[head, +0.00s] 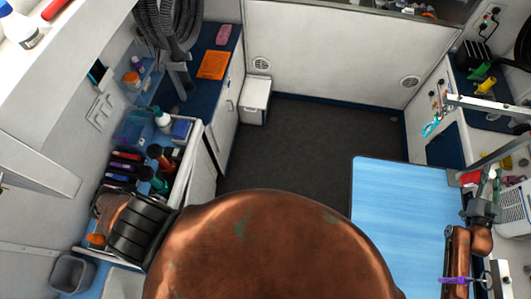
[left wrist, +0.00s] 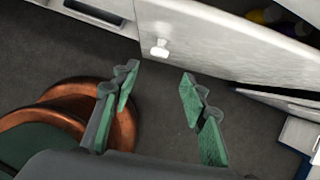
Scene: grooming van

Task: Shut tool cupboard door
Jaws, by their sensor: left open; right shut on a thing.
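In the left wrist view a white door (left wrist: 225,40) with a small pale knob (left wrist: 160,47) crosses the top. It looks like the tool cupboard door. Dark gaps show behind and beside it; how far it stands open I cannot tell. My left gripper (left wrist: 158,88) is open and empty, its green fingers apart below the knob and not touching it. In the head view a white cupboard front (head: 203,180) shows at the left; my copper body and arm hide its lower part and my left gripper. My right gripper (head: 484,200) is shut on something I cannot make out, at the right.
A blue-topped table (head: 400,200) stands at the right. Bottles and several tools fill the left shelf. A small white bin (head: 255,100) stands by the back wall (head: 325,50). The dark floor (head: 300,145) between is clear.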

